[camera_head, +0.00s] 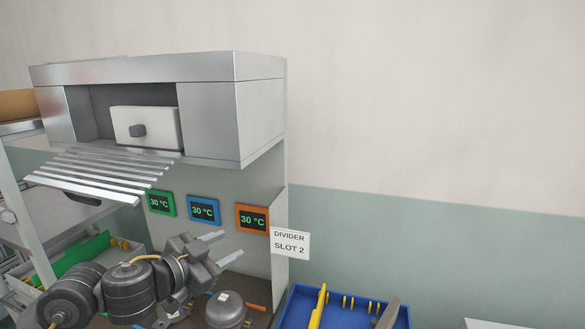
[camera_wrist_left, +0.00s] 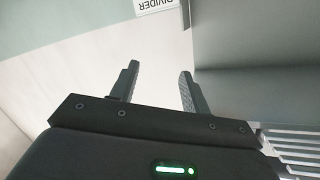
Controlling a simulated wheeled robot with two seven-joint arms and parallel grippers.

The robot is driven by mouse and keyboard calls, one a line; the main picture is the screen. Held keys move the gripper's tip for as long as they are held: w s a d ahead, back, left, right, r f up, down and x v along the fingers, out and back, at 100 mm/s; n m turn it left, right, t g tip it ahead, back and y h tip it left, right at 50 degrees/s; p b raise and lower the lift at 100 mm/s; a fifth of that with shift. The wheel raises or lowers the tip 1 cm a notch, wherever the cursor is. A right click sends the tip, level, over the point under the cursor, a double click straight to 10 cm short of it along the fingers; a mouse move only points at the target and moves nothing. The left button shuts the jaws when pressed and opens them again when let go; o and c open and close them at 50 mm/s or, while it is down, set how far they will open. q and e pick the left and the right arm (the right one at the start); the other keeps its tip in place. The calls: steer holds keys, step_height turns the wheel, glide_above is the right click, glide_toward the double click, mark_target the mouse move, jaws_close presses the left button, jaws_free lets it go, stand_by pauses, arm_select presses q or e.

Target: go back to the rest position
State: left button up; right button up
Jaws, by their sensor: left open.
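My left gripper (camera_head: 222,246) is in the lower middle of the head view, in front of the metal station and below its slatted front. Its two fingers point to the right and stand apart. The left wrist view also shows the gripper (camera_wrist_left: 157,85), with its two dark fingers spread and nothing between them. My left arm comes in from the lower left. My right gripper is not in view.
The metal station (camera_head: 262,120) has a slatted rack (camera_head: 100,178) and three 30 °C displays (camera_head: 203,211). A rounded grey compressor (camera_head: 226,310) stands below the gripper. A "DIVIDER SLOT 2" sign (camera_head: 290,243) and blue bin (camera_head: 300,305) are to the right.

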arm_select(q)
steer(key=s+a+f+n+g+y, duration=0.1)
steer(key=s+a+f+n+y, duration=0.3)
steer(key=f, duration=0.6)
steer(key=s+d+f+n+g+y, duration=0.1)
steer(key=s+f+n+y, duration=0.1)
steer(key=s+f, duration=0.6)
steer(key=s+a+f+n+g+y, duration=0.15)
steer(key=s+a+f+g, duration=0.25)
steer(key=s+f, duration=0.6)
steer(key=s+a+f+n+g+y, duration=0.1)
steer(key=s+a+f+n+g, duration=0.2)
steer(key=s+f, duration=0.65)
steer(key=s+f+m+g+b, duration=0.15)
steer(key=f+b, duration=0.25)
steer(key=f, duration=1.3)
steer(key=s+f+g+b, duration=0.1)
steer(key=s+f+b, duration=0.25)
steer(key=f, duration=1.25)
steer(key=s+a+f+b, duration=0.1)
steer(key=s+f+b, duration=0.2)
steer(key=s+f, duration=0.4)
steer(key=s+a+f+b, duration=0.1)
steer(key=s+f+b, duration=0.2)
steer(key=s+f, duration=0.4)
step_height(320, 180, down, 7)
steer(key=shift+s+a+r+g+b, duration=0.2)
steer(key=shift+s+a+g+b, duration=0.1)
steer(key=shift+s+a+g, duration=0.1)
